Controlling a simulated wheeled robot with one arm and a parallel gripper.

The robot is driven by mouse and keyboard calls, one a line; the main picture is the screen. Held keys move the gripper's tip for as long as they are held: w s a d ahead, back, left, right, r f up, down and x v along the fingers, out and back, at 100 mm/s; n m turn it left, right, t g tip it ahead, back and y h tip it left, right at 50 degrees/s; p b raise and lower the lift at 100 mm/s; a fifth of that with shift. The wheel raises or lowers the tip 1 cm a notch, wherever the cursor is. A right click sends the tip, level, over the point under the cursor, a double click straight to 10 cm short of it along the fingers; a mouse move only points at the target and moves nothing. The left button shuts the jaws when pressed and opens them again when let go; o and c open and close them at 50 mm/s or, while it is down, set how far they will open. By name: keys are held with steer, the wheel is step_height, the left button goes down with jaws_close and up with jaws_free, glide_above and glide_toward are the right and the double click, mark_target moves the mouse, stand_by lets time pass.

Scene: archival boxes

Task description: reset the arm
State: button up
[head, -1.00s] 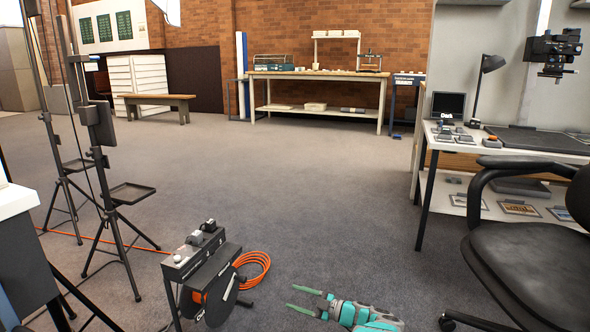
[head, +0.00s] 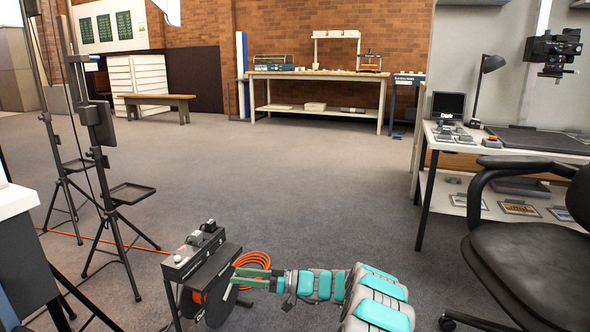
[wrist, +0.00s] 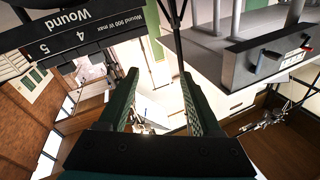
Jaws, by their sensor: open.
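My gripper (head: 250,278) is at the bottom middle of the head view, with its two green fingers pointing left. It is open, and nothing shows between the fingers. In the head view its fingertips overlap the right side of the cable reel (head: 207,290); I cannot tell whether they touch it. The wrist view shows both fingers (wrist: 162,95) apart, with a tilted view of the room between and around them. My teal and grey arm runs from the gripper toward the bottom right.
The cable reel's printed panel (wrist: 80,40) shows at upper left in the wrist view. Light stands (head: 115,200) stand at left. An office chair (head: 530,240) and a desk (head: 500,145) are at right. A workbench (head: 315,75) is at the back. The carpet between is clear.

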steer(key=s+a+r+g+h, duration=0.1)
steer(key=s+r+g+h, duration=0.15)
steer(key=s+r, duration=0.55)
steer(key=s+a+r+g+h, duration=0.15)
steer(key=s+r+g, duration=0.3)
steer(key=s, duration=0.65)
steer(key=s+d+r+m+h, duration=0.1)
steer(key=s+d+m+h, duration=0.35)
steer(key=s, duration=0.85)
steer(key=s+d+f+m+t+h, duration=0.1)
steer(key=s+d+f+m+h, duration=0.2)
steer(key=s+d, duration=0.45)
steer(key=s+d+f+m+t+h, duration=0.1)
steer(key=s+d+m+t+h, duration=0.25)
steer(key=d, duration=0.75)
steer(key=s+d+f+m+h, duration=0.2)
steer(key=s+d+m+h, duration=0.15)
steer(key=s+d, duration=0.45)
step_height(320, 180, up, 14)
steer(key=d+p, duration=0.1)
steer(key=p, duration=1.3)
steer(key=shift+w+d+r+n, duration=0.15)
steer(key=shift+w+r+n, duration=0.05)
steer(key=shift+w+n, duration=0.2)
steer(key=shift+h, duration=0.25)
